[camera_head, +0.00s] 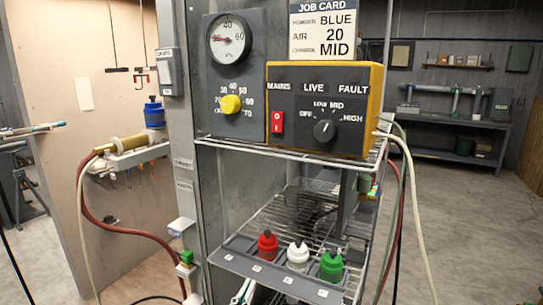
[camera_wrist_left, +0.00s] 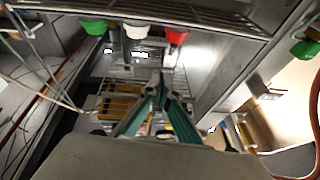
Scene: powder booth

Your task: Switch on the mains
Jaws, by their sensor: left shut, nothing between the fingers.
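The control box (camera_head: 370,108) is dark-faced with a yellow casing and sits on the upper wire shelf. Its red mains switch (camera_head: 277,123) is a small upright rocker under the word MAINS at the left of the panel. I cannot tell its position. A dark knob (camera_head: 325,130) sits right of it, among OFF, LOW, MID and HIGH. My left gripper (camera_head: 243,290) shows only in part at the bottom edge, below and left of the switch. In the left wrist view its teal-padded fingers (camera_wrist_left: 160,82) meet at the tips, shut and empty. My right gripper is not in view.
A lower rack (camera_head: 262,275) holds red (camera_head: 267,245), white (camera_head: 298,256) and green (camera_head: 332,266) bottles above my left gripper. A gauge panel (camera_head: 232,75) stands left of the box. A grey post (camera_head: 180,110) and hoses (camera_head: 130,230) are further left. Space before the box is clear.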

